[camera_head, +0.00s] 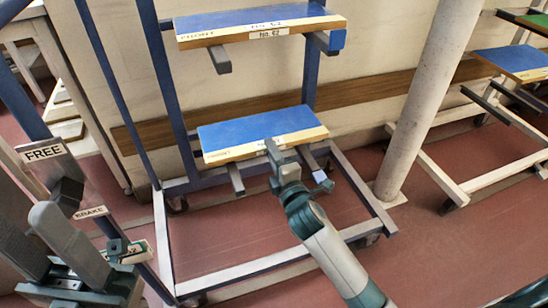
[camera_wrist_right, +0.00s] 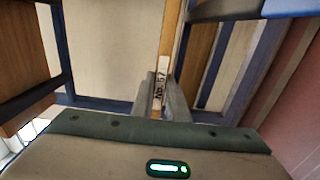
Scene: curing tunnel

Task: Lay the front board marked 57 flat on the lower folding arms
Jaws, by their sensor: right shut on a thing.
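The board marked 57 (camera_head: 262,128) has a blue top and a pale front strip. It looks about level above the lower folding arms (camera_head: 236,180); I cannot tell whether it touches them. My right gripper (camera_head: 272,150) is shut on its front edge near the middle. In the right wrist view the label No. 57 (camera_wrist_right: 160,90) shows on the board edge between the fingers of my right gripper (camera_wrist_right: 160,104). My left gripper (camera_head: 38,225) is at the lower left, its fingers apart with nothing visible between them.
A blue board marked No. 62 (camera_head: 260,24) lies on the upper arms of the blue rack (camera_head: 168,90). A pale round pillar (camera_head: 420,95) stands right of the rack. Another rack holds a blue board (camera_head: 512,62) at the far right. FREE and BRAKE labels (camera_head: 42,151) stand near my left gripper.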

